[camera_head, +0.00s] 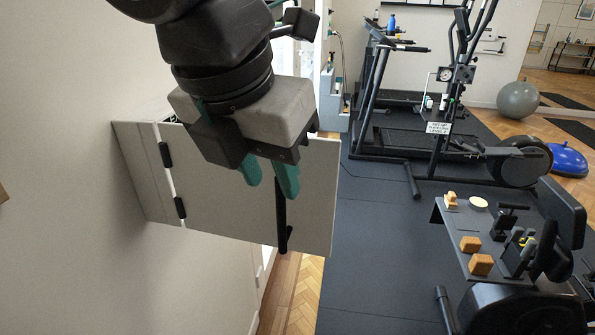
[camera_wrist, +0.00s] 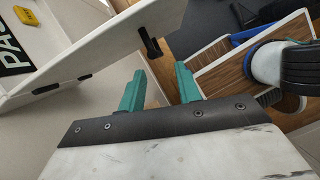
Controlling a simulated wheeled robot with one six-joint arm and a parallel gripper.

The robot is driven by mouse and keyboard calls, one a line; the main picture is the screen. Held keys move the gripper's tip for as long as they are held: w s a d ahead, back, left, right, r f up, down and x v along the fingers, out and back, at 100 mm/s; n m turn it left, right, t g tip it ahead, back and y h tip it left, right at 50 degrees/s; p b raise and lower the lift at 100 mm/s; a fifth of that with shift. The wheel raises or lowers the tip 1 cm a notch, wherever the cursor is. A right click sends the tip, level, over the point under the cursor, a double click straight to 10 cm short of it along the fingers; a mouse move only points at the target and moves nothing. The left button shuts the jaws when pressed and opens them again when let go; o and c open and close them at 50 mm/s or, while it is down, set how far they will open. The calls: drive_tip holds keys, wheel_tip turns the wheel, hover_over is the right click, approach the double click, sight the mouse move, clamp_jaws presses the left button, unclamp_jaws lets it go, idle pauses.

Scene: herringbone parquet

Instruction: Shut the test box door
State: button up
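The test box door (camera_head: 225,205) is a pale flat panel standing open, joined by two black hinges (camera_head: 180,207) to the pale box side (camera_head: 143,172) at the left wall. A black bar handle (camera_head: 283,235) is near the door's free edge; its upper part is hidden behind a finger. In the wrist view the door (camera_wrist: 105,42) slants across the top left with its handle (camera_wrist: 150,43) beyond the fingers. My gripper (camera_head: 270,180) is in front of the door's upper part, with teal fingers apart and nothing between them. In the wrist view (camera_wrist: 160,88) the handle appears apart from the fingers.
In the wrist view, a yellow item (camera_wrist: 26,15) and a black lettered label (camera_wrist: 12,55) show beyond the door's hinge side. A treadmill (camera_head: 385,130) and a dark bench with small wooden blocks (camera_head: 480,264) stand at the right. Dark matting (camera_head: 370,260) between is clear.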

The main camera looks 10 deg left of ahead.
sight(277, 199)
drive_tip(key=shift+w+a+f, duration=0.2)
drive_tip(key=shift+w+f, duration=0.05)
drive_tip(key=shift+w, duration=0.05)
drive_tip(key=x, duration=0.7)
clamp_jaws()
